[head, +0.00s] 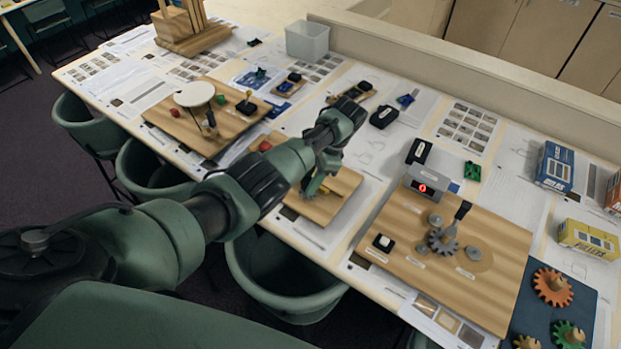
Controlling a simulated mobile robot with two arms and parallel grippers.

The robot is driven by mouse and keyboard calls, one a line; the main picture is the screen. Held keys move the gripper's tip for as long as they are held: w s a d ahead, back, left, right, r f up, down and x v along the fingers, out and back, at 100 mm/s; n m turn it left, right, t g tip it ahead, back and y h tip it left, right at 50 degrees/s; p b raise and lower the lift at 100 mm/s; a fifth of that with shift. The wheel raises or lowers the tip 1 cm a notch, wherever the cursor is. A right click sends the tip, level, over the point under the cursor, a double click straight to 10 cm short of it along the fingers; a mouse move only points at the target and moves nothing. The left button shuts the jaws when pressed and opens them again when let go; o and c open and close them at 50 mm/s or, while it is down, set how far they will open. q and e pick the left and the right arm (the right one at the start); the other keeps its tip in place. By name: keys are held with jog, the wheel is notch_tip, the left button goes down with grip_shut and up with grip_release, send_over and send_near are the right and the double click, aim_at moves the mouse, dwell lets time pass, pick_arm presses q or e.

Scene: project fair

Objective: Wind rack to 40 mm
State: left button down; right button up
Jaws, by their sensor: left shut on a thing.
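A wooden board (343,187) lies on the table below my left gripper (312,186). My left arm crosses in front of it and hides much of its middle. A red knob-like part (265,146) shows at the board's far left end. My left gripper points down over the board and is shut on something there. The held part is hidden by the gripper and wrist. The rack and any millimetre scale cannot be made out from here. My right gripper is not in view.
A gear board (430,285) with a red-lit display box (428,189) stands to the right. Another board with a white disc (194,94) lies to the left. Green chairs (285,280) stand at the table's front edge. Small boxes (555,166) are at the far right.

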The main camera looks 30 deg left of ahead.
pick_arm(q)
jog(key=c, duration=0.9)
grip_release()
jog(key=b+v, duration=0.2)
jog(key=v, duration=0.5)
jog(key=shift+r, duration=0.35)
jog(key=shift+d, duration=0.1)
